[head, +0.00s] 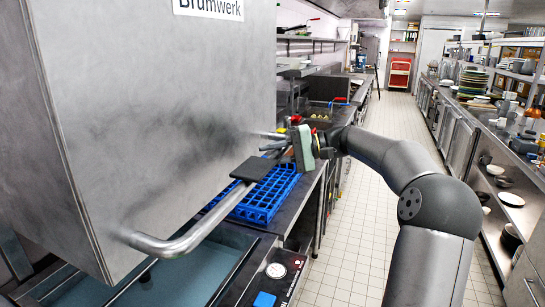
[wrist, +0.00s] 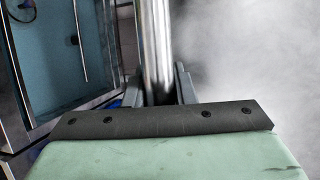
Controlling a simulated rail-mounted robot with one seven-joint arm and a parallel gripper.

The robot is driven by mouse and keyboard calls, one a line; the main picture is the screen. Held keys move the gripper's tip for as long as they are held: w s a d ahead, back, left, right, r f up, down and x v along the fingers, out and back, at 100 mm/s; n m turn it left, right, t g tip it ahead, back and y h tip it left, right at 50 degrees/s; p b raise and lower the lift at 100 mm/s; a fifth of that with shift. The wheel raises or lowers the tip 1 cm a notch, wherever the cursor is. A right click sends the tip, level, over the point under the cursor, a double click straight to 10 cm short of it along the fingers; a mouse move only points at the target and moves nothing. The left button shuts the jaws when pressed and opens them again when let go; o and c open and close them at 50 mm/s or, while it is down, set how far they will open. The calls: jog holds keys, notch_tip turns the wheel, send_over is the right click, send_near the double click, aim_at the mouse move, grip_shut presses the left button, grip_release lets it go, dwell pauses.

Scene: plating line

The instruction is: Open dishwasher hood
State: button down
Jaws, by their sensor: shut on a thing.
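The dishwasher hood (head: 150,120) is a big brushed-steel box with a "Brumwerk" label, at the left of the head view. Its lower edge stands above the blue-toned wash tub (head: 185,275), leaving a gap. A round steel handle bar (head: 200,228) runs along the hood's side and also shows upright in the wrist view (wrist: 155,45). My gripper (head: 268,162), with its pale green body, is at the far part of the handle. In the wrist view the bar passes between the dark fingers (wrist: 158,88), shut on it. The fingertips are partly hidden behind the dark plate.
A blue dish rack (head: 265,197) sits on the counter beyond the tub, below my gripper. A control panel with a round gauge (head: 276,270) is at the counter front. Shelves with dishes (head: 490,75) line the right; the tiled aisle (head: 370,230) between is clear.

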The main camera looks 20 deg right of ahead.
jog(key=shift+f, duration=0.1)
jog(key=c, duration=1.2)
grip_release()
jog(key=b+v, duration=0.1)
jog(key=v, duration=1.6)
jog(key=shift+s+d, duration=0.15)
jog(key=shift+d, duration=0.05)
